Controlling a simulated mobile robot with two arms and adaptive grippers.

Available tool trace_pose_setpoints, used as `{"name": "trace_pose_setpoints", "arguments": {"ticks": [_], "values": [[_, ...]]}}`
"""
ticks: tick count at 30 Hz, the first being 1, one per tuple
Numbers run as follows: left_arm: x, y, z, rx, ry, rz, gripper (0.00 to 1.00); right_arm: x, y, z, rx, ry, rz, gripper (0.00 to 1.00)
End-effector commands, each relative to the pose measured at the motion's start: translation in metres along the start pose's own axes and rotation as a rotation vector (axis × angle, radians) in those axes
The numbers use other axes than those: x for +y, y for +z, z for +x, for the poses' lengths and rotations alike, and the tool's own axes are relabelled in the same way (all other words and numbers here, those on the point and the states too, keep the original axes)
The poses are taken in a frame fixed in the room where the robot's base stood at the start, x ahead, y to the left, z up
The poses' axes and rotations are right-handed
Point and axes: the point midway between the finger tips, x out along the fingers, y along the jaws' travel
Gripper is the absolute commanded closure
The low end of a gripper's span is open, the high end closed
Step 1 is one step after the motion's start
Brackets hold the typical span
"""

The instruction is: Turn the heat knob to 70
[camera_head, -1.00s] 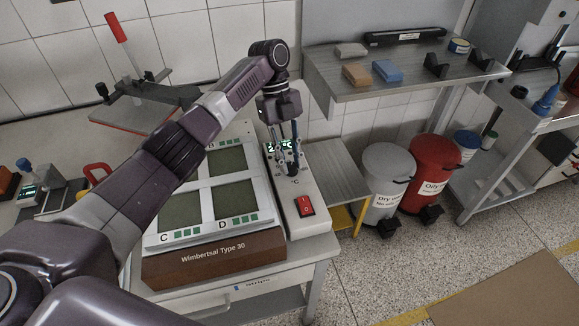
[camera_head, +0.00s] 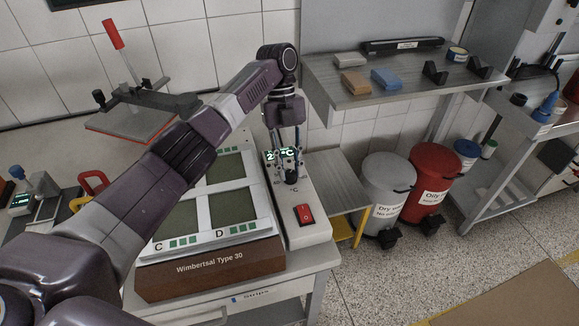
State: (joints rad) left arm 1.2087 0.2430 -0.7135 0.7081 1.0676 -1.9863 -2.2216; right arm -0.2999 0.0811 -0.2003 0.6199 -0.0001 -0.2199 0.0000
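The heat controller (camera_head: 315,228) is a pale grey box beside the Wimbertsal Type 30 plate unit (camera_head: 215,273). Its lit green display (camera_head: 283,154) is partly covered by my gripper; a first digit 2 and °C show, the rest is hidden. The dark heat knob (camera_head: 291,177) sits below the display, above a °C mark. My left gripper (camera_head: 287,168) points down over the controller with its fingertips at the knob. I cannot tell whether they grip it or only stand around it. My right gripper is not in view.
A red rocker switch (camera_head: 304,213) is on the near end of the controller. A shelf (camera_head: 400,85) with small blocks and tape is to the right. A grey bin (camera_head: 385,185) and a red bin (camera_head: 433,175) stand on the floor.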

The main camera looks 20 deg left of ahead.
Motion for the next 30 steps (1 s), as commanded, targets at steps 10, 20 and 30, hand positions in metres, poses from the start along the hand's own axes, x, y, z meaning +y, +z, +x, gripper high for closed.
{"name": "trace_pose_setpoints", "arguments": {"ticks": [10,20,30], "values": [[0.000,0.000,0.000,0.001,0.000,0.000,0.62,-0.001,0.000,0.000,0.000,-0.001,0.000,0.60],[0.000,0.000,-0.034,-0.001,-0.001,-0.002,0.62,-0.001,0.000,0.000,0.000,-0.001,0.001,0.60],[0.000,0.000,-0.071,0.000,0.000,-0.001,0.62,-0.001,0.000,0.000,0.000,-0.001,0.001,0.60]]}}
